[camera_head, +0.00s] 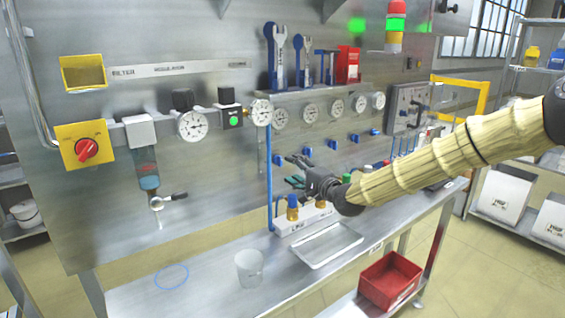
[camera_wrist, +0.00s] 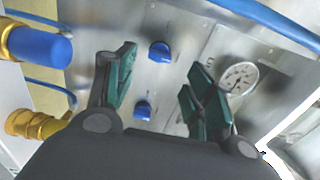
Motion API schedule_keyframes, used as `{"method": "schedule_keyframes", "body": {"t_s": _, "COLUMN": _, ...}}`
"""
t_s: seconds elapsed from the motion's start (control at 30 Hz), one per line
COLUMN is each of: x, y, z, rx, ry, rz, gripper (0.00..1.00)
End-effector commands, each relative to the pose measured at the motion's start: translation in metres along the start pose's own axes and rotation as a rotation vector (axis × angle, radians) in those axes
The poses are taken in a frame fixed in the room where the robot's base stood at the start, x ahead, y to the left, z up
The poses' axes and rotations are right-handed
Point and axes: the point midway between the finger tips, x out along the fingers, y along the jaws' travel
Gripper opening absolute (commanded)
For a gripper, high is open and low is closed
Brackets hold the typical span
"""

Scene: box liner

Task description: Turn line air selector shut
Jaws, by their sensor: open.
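A red rotary knob (camera_head: 87,150) sits on a yellow plate (camera_head: 68,134) at the left of the steel panel. Its lettering is too small to read. Several blue knobs (camera_head: 333,144) run in a row below the gauges. I cannot tell from the labels which one is the line air selector. My gripper (camera_head: 292,170) is open and empty in front of the panel, below the left blue knobs and far right of the red knob. In the wrist view, its green-padded fingers (camera_wrist: 162,68) are spread, with one blue knob (camera_wrist: 159,52) and another lower blue knob (camera_wrist: 143,110) between them.
A blue vertical pipe (camera_head: 269,185) stands left of my gripper. A clear cup (camera_head: 249,268) and metal tray (camera_head: 325,245) are on the bench. The bench's left part is mostly clear.

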Motion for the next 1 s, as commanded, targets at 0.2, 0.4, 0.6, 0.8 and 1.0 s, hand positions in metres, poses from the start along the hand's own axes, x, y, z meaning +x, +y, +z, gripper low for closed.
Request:
{"method": "schedule_keyframes", "body": {"t_s": 0.2, "x": 0.034, "y": -0.001, "z": -0.001, "rx": -0.002, "ry": 0.002, "rz": 0.0, "gripper": 0.53}}
{"method": "schedule_keyframes", "body": {"t_s": 0.4, "x": 0.058, "y": 0.0, "z": -0.001, "rx": -0.002, "ry": 0.002, "rz": 0.001, "gripper": 0.53}}
{"method": "schedule_keyframes", "body": {"t_s": 0.6, "x": 0.069, "y": 0.001, "z": -0.002, "rx": 0.0, "ry": 0.002, "rz": 0.001, "gripper": 0.53}}
{"method": "schedule_keyframes", "body": {"t_s": 0.8, "x": 0.071, "y": 0.001, "z": -0.001, "rx": 0.0, "ry": 0.002, "rz": 0.001, "gripper": 0.53}}
{"method": "schedule_keyframes", "body": {"t_s": 1.0, "x": 0.071, "y": 0.001, "z": -0.002, "rx": 0.0, "ry": 0.002, "rz": 0.001, "gripper": 0.37}}
